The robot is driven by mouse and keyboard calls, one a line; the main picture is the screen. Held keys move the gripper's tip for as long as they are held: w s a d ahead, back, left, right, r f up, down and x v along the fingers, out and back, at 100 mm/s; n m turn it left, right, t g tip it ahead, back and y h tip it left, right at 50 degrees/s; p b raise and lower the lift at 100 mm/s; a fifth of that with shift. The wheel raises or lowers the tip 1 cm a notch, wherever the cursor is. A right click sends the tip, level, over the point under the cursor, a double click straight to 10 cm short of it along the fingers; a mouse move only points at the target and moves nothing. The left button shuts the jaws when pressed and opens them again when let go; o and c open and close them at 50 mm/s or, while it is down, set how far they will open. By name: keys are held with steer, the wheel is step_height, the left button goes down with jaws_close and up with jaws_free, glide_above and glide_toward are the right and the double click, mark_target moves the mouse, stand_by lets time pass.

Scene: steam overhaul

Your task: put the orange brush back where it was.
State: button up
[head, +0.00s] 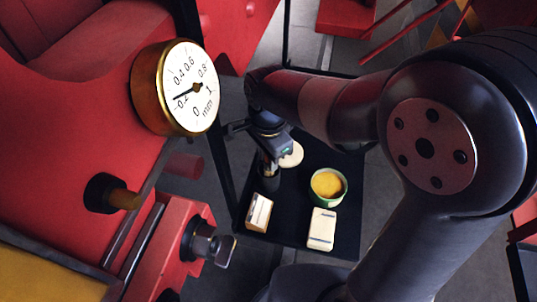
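I cannot make out an orange brush in the head view. My gripper (269,148) hangs above the left part of a black tray-like surface (345,245), seen from behind and partly covered by my own arm. Its fingers are dark against dark, so their opening and anything between them are unclear. A dark upright shape (269,182) shows just below it; I cannot tell whether they touch. A green-rimmed round bowl (328,187) with a yellow filling stands on the surface, right of my gripper.
A cream block (321,229), a smaller cream-and-brown block (258,212) and a pale round disc (291,155) lie on the black surface. Red machinery with a brass-rimmed gauge (176,88) and a protruding metal fitting (209,245) stands close on the left. Grey floor lies beyond.

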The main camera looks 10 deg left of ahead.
steer(key=o, duration=0.3)
step_height(320, 180, up, 12)
steer(key=shift+r, duration=0.1)
stand_by(0.5)
step_height(320, 180, down, 12)
steer(key=shift+r, duration=0.1)
steer(key=shift+w+r, duration=0.1)
steer(key=shift+r, duration=1.55)
